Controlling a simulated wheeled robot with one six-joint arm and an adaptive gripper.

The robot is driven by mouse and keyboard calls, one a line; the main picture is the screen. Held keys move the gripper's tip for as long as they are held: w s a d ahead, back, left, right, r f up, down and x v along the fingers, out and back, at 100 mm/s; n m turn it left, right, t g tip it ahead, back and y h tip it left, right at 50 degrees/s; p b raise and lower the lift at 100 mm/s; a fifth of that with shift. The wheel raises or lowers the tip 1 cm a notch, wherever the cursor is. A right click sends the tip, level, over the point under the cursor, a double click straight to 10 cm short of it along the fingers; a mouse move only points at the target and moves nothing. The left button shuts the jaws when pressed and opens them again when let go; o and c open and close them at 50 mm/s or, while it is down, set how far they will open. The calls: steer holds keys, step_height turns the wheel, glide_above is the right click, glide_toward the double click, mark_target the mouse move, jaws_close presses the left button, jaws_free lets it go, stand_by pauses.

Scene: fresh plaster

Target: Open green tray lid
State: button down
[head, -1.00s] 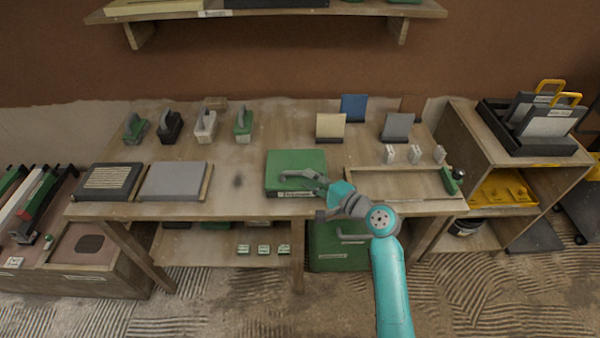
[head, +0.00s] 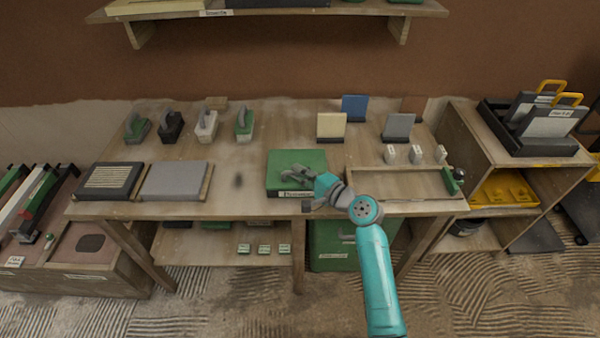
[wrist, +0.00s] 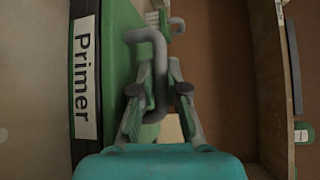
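The green tray (head: 312,158) with its closed green lid sits at the front middle of the table. A bent grey handle (wrist: 158,55) is on the tray. My gripper (wrist: 160,68) has its two fingers apart, one on each side of the handle, with a gap visible at the right finger. In the head view my gripper (head: 290,176) is over the tray's front part and covers much of the handle. Whether a finger touches the handle is unclear.
A grey tray (head: 174,182) and a dark tray (head: 105,182) lie to the left. A shallow wooden frame (head: 352,188) lies to the right. A green bin (head: 330,256) is below the table edge.

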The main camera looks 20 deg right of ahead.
steer(key=shift+w+d+r+m+g, duration=0.1)
steer(key=shift+w+r+m+g, duration=0.15)
steer(key=shift+r, duration=0.25)
steer(key=shift+w+r+m+g, duration=0.15)
steer(key=shift+r+g, duration=0.1)
steer(key=shift+r, duration=0.25)
steer(key=w+d+r+m+g, duration=0.2)
steer(key=w+r+m+g, duration=0.1)
steer(key=w, duration=0.5)
steer(key=w+d+r+m+g, duration=0.3)
steer(key=w+r+g, duration=0.2)
steer(key=w+g, duration=0.2)
steer(key=shift+w+d+y, duration=0.15)
steer(key=shift+w+y, duration=0.15)
steer(key=shift+w, duration=0.35)
steer(key=c, duration=1.4)
jaws_free()
steer(key=shift+f, duration=0.1)
steer(key=shift+c, duration=0.2)
